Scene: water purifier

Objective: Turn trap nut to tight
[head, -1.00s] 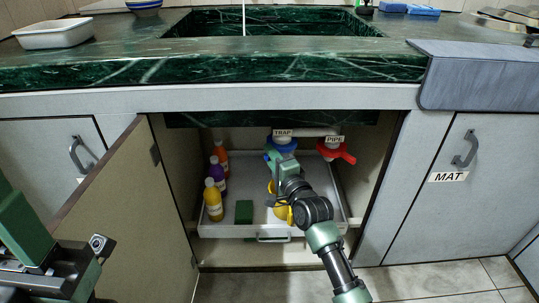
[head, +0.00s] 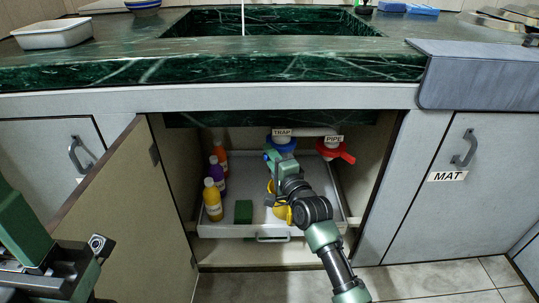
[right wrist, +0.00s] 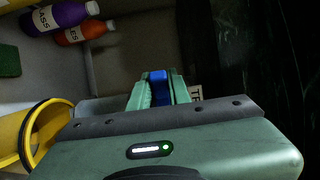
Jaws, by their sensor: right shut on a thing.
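The blue trap nut (head: 284,146) is on the white pipework below the TRAP label (head: 282,132), inside the open cabinet under the sink. My right gripper (head: 269,156) reaches in from the lower right, at the nut's left side. In the right wrist view, its green fingers (right wrist: 158,88) are shut on a blue part of the nut (right wrist: 157,84). The fingers hide part of the nut, and its exact angle is hard to tell. Part of my left arm shows at the lower left of the head view, but I see no left fingertips.
A red pipe valve (head: 337,151) under the PIPE label is close on the right. A grey drawer tray (head: 222,229) below holds several bottles (head: 213,199), a green block (head: 243,211) and a yellow object (head: 281,212). The open door (head: 107,212) stands left.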

